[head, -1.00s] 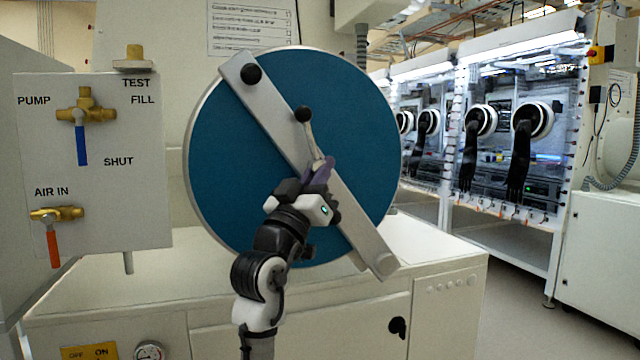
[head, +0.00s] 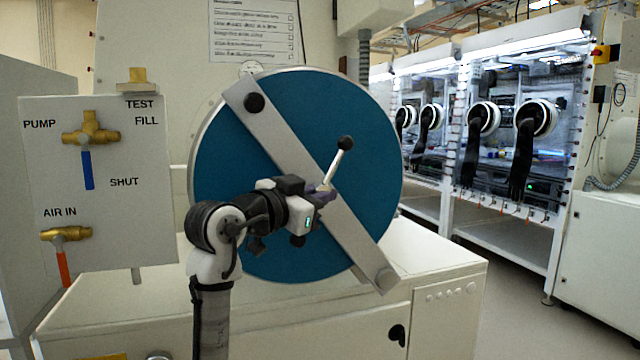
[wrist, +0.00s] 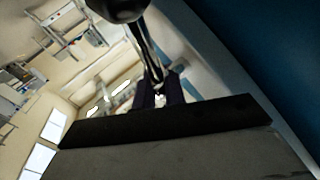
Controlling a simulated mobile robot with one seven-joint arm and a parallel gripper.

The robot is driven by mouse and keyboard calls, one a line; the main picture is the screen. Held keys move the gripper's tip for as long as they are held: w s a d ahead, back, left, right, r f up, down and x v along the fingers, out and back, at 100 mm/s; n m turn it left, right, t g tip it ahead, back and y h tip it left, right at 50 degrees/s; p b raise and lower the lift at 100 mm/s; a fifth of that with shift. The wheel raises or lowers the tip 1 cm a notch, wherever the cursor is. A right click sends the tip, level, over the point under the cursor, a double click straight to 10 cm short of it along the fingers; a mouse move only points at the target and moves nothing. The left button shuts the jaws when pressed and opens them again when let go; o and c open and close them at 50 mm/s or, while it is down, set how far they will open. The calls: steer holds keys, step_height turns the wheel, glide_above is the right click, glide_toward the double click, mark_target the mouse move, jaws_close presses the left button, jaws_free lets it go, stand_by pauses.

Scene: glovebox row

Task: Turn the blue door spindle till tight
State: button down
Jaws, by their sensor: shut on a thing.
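The blue round door (head: 235,165) stands in the middle of the head view, with a grey bar (head: 290,150) slanting across it from upper left to lower right. The spindle handle (head: 335,168), a thin metal rod with a black ball end, sits at the bar's middle and points up and right. My gripper (head: 322,191) is shut on the spindle near the rod's lower end, coming from the left. In the wrist view the rod (wrist: 148,52) runs down from the ball to the dark purple fingers (wrist: 158,93). The spindle's hub is mostly hidden by my gripper.
A white valve panel (head: 110,215) with brass valves, one blue-handled and one red-handled, stands at left. A white cabinet (head: 440,275) lies below the door. Gloveboxes (head: 520,130) with black gloves stand at the back right. Open floor shows at lower right.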

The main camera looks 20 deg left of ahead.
steer(key=shift+g, duration=0.3)
steer(key=c, duration=1.7)
jaws_free()
steer(key=shift+w, duration=0.1)
steer(key=shift+c, duration=0.2)
steer(key=v, duration=1.4)
steer(key=shift+b, duration=0.45)
steer(key=shift+d, duration=0.15)
